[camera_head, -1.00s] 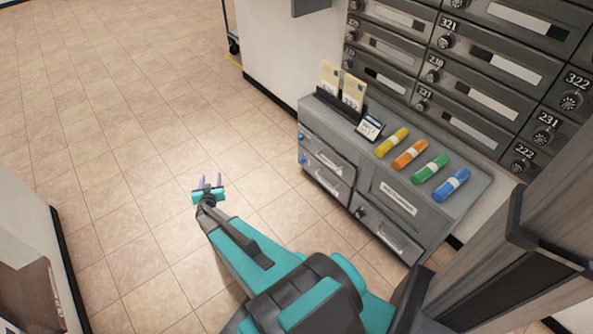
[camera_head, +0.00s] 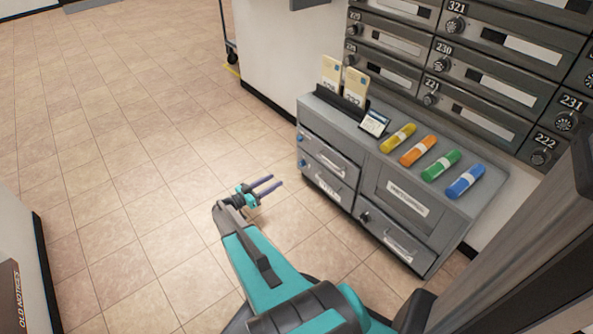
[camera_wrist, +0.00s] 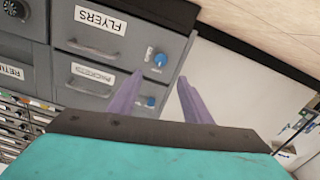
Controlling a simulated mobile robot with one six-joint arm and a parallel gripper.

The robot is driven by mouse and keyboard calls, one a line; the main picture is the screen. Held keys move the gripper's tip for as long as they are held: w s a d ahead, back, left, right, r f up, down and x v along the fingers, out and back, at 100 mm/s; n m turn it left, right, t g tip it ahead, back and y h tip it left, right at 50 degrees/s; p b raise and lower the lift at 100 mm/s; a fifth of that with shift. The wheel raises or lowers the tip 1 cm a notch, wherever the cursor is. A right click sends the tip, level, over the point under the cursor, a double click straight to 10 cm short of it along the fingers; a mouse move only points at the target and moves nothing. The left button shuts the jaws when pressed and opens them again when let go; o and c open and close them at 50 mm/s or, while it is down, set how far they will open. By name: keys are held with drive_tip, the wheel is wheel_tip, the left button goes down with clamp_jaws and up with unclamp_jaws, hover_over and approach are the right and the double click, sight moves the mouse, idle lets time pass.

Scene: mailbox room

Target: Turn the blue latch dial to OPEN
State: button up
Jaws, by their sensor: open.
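Two blue dials sit one above the other at the left edge of the grey cabinet front, an upper dial (camera_head: 300,137) and a lower dial (camera_head: 301,163). In the wrist view one blue dial (camera_wrist: 160,60) is beside the FLYERS drawer, with a small pale label next to it. I cannot read which way either dial is set. My gripper (camera_head: 271,186) is open and empty, left of the cabinet, its fingers pointing toward it. In the wrist view my gripper (camera_wrist: 160,77) frames the dial area, apart from it.
The grey cabinet (camera_head: 350,140) has several drawers. On top are card holders and yellow, orange, green (camera_head: 441,165) and blue rolls. Numbered mailboxes (camera_head: 490,70) stand behind. Tiled floor (camera_head: 120,150) is clear to the left.

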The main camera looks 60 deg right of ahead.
sight(300, 165)
idle(0.3)
drive_tip(key=b+x, duration=0.5)
drive_tip(key=x, duration=0.7)
drive_tip(key=shift+w+f, duration=0.1)
drive_tip(key=shift+x, duration=0.95)
drive_tip(key=shift+c, duration=0.3)
drive_tip(key=c, duration=1)
drive_tip(key=shift+d, duration=0.15)
